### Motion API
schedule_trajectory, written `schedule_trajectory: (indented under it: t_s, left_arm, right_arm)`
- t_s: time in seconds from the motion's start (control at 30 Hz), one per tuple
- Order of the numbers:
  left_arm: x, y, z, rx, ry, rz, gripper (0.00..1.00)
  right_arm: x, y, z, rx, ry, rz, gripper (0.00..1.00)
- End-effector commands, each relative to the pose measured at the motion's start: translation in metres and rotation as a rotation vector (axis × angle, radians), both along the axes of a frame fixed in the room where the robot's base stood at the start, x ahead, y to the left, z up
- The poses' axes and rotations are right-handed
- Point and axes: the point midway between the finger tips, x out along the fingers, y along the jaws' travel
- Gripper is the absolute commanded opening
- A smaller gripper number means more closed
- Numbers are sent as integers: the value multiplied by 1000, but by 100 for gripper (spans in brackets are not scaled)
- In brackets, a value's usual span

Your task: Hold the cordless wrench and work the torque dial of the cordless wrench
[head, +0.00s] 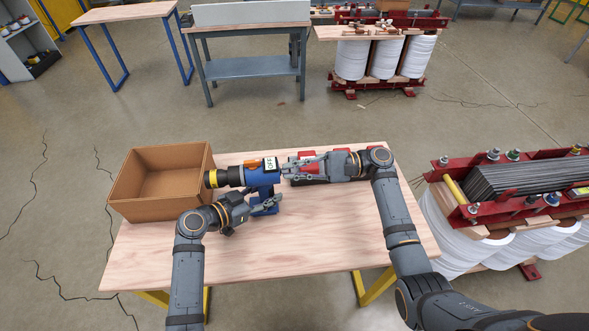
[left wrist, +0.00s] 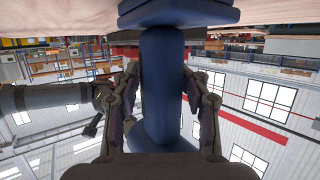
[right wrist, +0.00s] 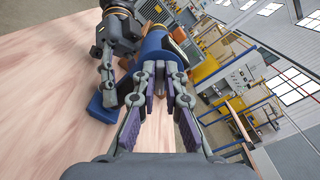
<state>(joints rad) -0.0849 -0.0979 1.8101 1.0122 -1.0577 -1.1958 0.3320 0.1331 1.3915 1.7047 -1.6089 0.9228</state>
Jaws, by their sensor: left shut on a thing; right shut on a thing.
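The cordless wrench (head: 234,176) has a blue body, a black and yellow nose pointing left and a small display on top. It is above the wooden table, beside the box. My left gripper (head: 270,204) is shut on its blue handle, which fills the space between the fingers in the left wrist view (left wrist: 160,85).
An open, empty cardboard box (head: 128,197) stands on the left of the table (head: 310,240). Red and dark items (head: 308,153) lie behind my right gripper. The front of the table is clear. A red-framed transformer (head: 455,190) stands to the right.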

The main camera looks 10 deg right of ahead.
Motion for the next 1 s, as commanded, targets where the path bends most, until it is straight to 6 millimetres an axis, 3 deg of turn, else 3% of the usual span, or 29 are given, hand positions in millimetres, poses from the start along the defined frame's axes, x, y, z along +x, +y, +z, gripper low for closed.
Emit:
schedule_trajectory:
  t_s: [0.23,0.27,0.43,0.77,0.87,1.0]
  left_arm:
    - [1,1,0,1,-1,6,0]
    - [1,1,0,1,-1,6,0]
    - [1,1,0,1,-1,5,0]
    - [0,0,0,1,0,2,0]
    - [0,0,0,1,0,1,0]
    - [0,0,-1,1,0,1,0]
  right_arm:
    - [-1,-1,-1,-2,2,3,0]
    - [-1,-1,-1,-2,2,3,11]
    - [-1,0,-1,-1,2,3,33]
    - [0,-4,-1,-1,2,0,33]
    - [1,-18,-1,-5,2,-1,33]
    - [1,-53,-1,-7,2,-2,33]
